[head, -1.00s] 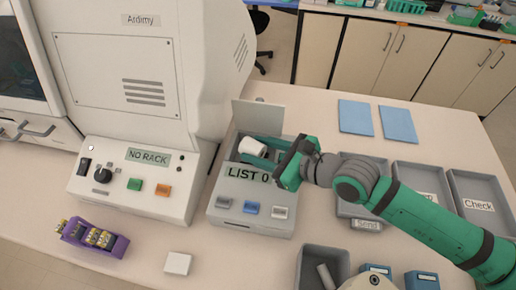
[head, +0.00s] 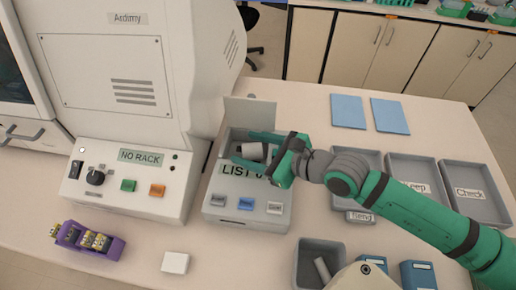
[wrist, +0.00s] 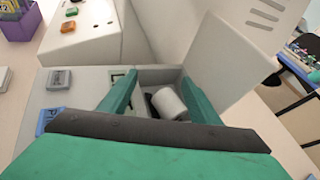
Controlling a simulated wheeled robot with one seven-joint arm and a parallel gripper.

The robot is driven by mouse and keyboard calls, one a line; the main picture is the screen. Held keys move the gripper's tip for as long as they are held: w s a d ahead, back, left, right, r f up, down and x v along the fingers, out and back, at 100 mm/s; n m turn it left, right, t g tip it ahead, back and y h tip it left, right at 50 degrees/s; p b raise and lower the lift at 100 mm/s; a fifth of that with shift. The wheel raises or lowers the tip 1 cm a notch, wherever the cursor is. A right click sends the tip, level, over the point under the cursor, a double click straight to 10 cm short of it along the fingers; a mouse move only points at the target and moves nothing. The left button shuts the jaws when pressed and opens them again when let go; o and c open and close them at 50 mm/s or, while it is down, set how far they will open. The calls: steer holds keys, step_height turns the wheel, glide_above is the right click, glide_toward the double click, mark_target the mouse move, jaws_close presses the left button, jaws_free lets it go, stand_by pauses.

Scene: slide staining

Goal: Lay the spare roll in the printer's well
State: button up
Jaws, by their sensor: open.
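The white spare roll (head: 252,152) lies in the well of the grey printer (head: 246,207), under its raised lid (head: 250,113). In the wrist view the roll (wrist: 170,103) is tilted, with a dark piece at its left end. My gripper (head: 243,147) is open, with one green finger on each side of the roll. The wrist view shows a gap between the roll and the left finger; the right finger is close, and contact there cannot be told. The fingers partly hide the well and the printer's "LIST" display.
A large analyser (head: 130,170) stands left of the printer. A purple rack (head: 88,241) and a white block (head: 175,263) lie in front. A grey bin (head: 304,249) holds a pale cylinder. Labelled trays (head: 418,166) are at right, under my arm, and blue sheets (head: 348,111) lie behind.

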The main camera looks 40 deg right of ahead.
steer(key=v, duration=0.8)
steer(key=r+v, duration=0.1)
steer(key=v, duration=0.3)
steer(key=shift+r, duration=0.1)
